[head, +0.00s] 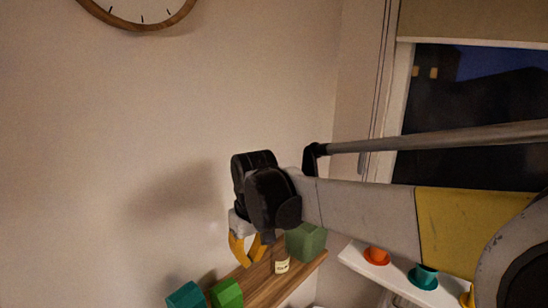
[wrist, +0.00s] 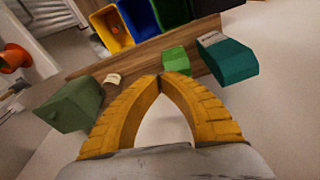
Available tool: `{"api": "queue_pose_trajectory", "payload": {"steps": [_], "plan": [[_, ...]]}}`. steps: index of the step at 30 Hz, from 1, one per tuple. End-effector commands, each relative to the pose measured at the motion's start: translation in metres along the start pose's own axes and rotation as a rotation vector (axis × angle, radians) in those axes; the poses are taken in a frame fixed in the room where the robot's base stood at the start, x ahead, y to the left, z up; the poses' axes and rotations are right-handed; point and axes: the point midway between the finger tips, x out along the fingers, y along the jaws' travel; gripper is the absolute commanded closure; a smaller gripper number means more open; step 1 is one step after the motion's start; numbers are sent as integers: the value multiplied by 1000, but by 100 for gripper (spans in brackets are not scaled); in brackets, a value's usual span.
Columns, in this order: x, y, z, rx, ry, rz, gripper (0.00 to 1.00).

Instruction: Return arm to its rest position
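My arm reaches in from the right in the head view and ends in my gripper (head: 246,256), which points down beside the wall above a wooden shelf (head: 268,285). In the wrist view the yellow fingers of my gripper (wrist: 160,78) curve together and meet at the tips. Nothing shows between them. The wooden shelf (wrist: 95,67) lies beyond the fingertips in that view.
On the shelf are a dark green box (head: 308,242), a small labelled jar (head: 282,266), a bright green block (head: 227,293) and a teal block (head: 186,296). Coloured cups, one orange (head: 376,256), stand right. Yellow (wrist: 112,30) and blue (wrist: 138,18) bins show in the wrist view.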

Motion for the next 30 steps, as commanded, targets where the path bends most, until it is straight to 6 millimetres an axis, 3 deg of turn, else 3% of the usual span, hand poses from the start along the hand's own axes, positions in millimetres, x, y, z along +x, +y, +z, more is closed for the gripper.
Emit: {"api": "queue_pose_trajectory", "payload": {"steps": [3,9,15,18,24,30], "plan": [[3,35,55,114,71,33,100],[12,77,152,310,200,101,100],[46,96,245,490,325,177,100],[65,99,279,559,375,210,100],[86,101,314,631,430,247,100],[86,102,317,641,438,252,100]]}}
